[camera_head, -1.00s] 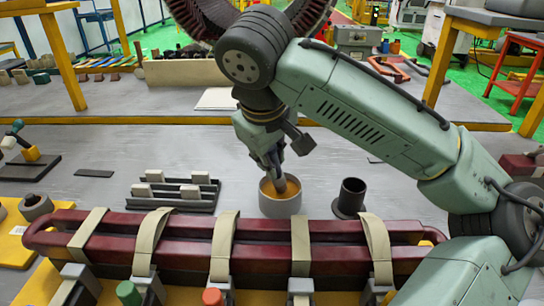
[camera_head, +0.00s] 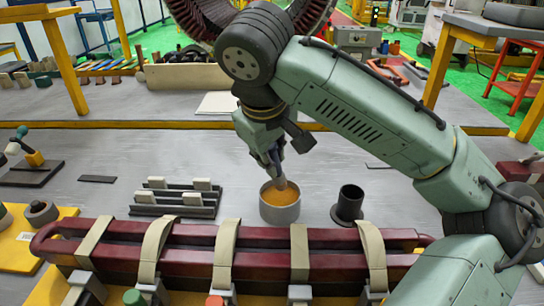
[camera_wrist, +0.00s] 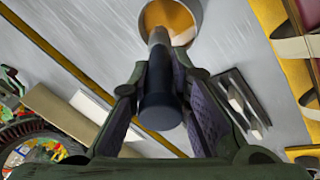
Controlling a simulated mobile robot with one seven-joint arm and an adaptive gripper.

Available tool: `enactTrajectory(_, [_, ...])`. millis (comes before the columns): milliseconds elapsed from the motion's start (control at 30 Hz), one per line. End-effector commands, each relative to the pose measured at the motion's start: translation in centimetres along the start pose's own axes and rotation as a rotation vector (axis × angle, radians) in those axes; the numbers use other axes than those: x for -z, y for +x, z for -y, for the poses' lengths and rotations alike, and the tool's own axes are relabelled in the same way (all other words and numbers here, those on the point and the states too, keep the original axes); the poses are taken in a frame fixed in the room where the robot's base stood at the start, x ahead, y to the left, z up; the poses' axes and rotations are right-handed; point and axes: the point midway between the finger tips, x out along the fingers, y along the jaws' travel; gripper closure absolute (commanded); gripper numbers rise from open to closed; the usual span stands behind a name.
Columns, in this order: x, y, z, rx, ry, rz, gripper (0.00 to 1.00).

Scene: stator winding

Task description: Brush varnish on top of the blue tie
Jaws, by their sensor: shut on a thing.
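My gripper (camera_head: 270,158) is shut on a dark-handled brush (camera_wrist: 160,100), which points down from the fingers. The brush's lower end is at the mouth of a round grey pot (camera_head: 280,213) of orange varnish (camera_head: 280,197). The pot also shows in the wrist view (camera_wrist: 199,12). I cannot tell whether the brush tip touches the varnish. In front lies a dark red coil (camera_head: 195,233) of long bars, wrapped by several beige ties (camera_head: 226,256). I see no tie that is clearly blue.
A dark hollow cylinder (camera_head: 349,201) stands right of the pot. A dark rack with pale blocks (camera_head: 172,208) is to its left. Clamps with coloured ends (camera_head: 134,298) line the coil's near side.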

Motion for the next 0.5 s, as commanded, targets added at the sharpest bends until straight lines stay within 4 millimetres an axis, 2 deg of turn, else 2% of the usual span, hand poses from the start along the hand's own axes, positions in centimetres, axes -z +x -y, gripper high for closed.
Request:
enactTrajectory(33, [0.2, -0.8, -0.3, 0.0, 0.0, -0.001, 1.0])
enactTrajectory(500, [1.0, -4.1, -1.5, 0.0, 0.0, -0.001, 1.0])
